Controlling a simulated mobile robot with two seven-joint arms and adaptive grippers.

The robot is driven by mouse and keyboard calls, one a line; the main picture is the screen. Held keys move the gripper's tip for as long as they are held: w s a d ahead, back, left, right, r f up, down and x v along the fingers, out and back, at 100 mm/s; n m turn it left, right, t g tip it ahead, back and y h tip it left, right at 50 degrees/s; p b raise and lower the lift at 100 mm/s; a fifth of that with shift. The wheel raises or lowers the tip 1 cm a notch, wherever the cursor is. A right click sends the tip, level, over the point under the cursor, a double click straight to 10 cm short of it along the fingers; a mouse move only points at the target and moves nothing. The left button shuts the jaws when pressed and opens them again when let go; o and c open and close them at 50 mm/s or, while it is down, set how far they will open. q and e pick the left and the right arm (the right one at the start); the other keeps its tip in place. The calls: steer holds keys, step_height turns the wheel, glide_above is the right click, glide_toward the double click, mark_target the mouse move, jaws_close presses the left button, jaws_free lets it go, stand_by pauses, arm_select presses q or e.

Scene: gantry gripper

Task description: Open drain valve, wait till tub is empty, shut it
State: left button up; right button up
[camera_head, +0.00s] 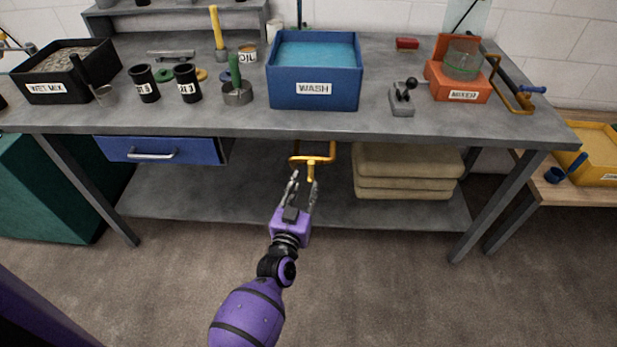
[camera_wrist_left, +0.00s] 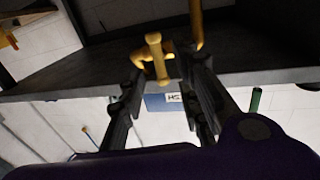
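The blue tub (camera_head: 314,72) labelled WASH stands on the workbench and holds blue water. A yellow drain pipe with a valve handle (camera_head: 311,164) hangs below the bench's front edge, under the tub. In the left wrist view the yellow handle (camera_wrist_left: 156,56) shows just beyond the fingers, with the tub's blue front (camera_wrist_left: 157,103) behind. My left gripper (camera_head: 302,178) is open, just below and in front of the handle. Its fingers (camera_wrist_left: 164,92) look apart with nothing between them; I cannot tell whether they touch the handle. My right gripper is not in view.
The grey workbench (camera_head: 430,123) carries an orange mixer (camera_head: 458,88), a small lever box (camera_head: 401,101), black cups and a WET MIX bin (camera_head: 62,75). Folded sacks (camera_head: 405,171) lie on the lower shelf, right of the valve. The floor in front is clear.

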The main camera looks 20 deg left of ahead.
mark_target(310, 173)
arm_select(q)
steer(key=shift+w+a, duration=0.1)
steer(key=shift+w, duration=2.05)
jaws_close()
